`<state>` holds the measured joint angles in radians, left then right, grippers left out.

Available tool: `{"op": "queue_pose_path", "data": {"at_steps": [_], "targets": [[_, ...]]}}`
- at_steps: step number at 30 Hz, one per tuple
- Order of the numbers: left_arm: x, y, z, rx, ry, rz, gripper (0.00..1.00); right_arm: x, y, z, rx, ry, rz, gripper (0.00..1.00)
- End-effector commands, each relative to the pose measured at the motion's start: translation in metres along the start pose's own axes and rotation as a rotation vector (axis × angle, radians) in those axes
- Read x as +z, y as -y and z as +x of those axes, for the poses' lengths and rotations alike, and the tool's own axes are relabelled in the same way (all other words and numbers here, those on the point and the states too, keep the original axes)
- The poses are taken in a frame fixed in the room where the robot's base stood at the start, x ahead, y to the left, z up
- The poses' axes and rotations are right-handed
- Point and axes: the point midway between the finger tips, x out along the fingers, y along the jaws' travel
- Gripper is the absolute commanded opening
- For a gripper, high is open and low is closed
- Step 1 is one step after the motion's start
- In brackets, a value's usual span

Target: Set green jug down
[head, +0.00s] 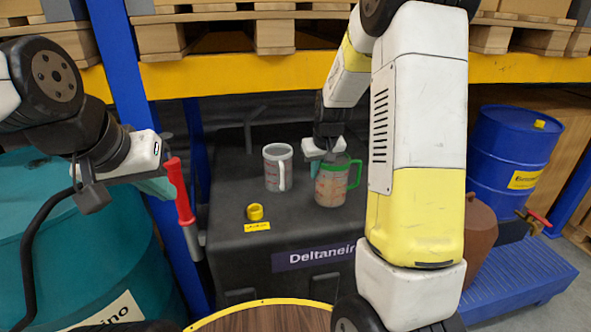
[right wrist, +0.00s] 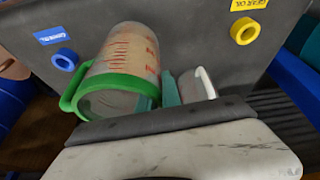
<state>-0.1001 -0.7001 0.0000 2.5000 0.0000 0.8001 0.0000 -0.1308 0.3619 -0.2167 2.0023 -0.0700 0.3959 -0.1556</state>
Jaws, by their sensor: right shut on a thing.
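The green jug (head: 330,186) is a clear measuring jug with red marks and a green rim and handle. It is at the top of the black cabinet (head: 235,165); I cannot tell if its base touches. My right gripper (head: 318,160) is shut on it, with a teal finger along its side in the right wrist view (right wrist: 170,92). The green jug (right wrist: 120,70) fills much of that view. A white-handled jug (head: 278,168) stands just left of it. My left gripper (head: 158,187) is beside a red handle (head: 179,192); its finger gap is hidden.
A yellow ring (head: 254,212) with a yellow label sits on the cabinet's front left. A blue ring (right wrist: 65,62) with a blue label shows in the right wrist view. A teal drum (head: 90,250) stands left, a blue drum (head: 510,150) right. A yellow shelf beam (head: 230,73) crosses above.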

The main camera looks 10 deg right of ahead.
Motion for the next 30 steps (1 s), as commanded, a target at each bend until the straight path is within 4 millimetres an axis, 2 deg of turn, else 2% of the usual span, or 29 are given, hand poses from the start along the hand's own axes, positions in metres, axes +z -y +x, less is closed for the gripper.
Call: {"op": "queue_pose_path", "data": {"at_steps": [1, 5, 13, 18, 21, 30], "targets": [[0.0, 0.0, 0.0, 0.0, 0.0, 0.0, 0.0, -0.011, 0.007, 0.006, 0.0, -0.002, -0.004, 0.0], [0.0, 0.0, 0.0, 0.0, 0.0, 0.0, 0.0, -0.029, 0.018, 0.014, 0.0, -0.002, -0.002, 0.0], [0.0, 0.0, 0.0, 0.0, 0.0, 0.0, 0.0, -0.045, 0.028, 0.023, 0.0, -0.002, -0.001, 0.0], [0.0, 0.0, 0.0, 0.0, 0.0, 0.0, 0.0, -0.034, 0.028, 0.047, 0.0, 0.004, 0.001, 0.0], [0.0, 0.0, 0.0, 0.0, 0.0, 0.0, 0.0, -0.031, 0.028, 0.055, 0.0, 0.0, 0.001, 0.0], [0.0, 0.0, 0.0, 0.0, 0.0, 0.0, 0.0, -0.031, 0.028, 0.057, 0.0, -0.001, 0.001, 0.0]]}}
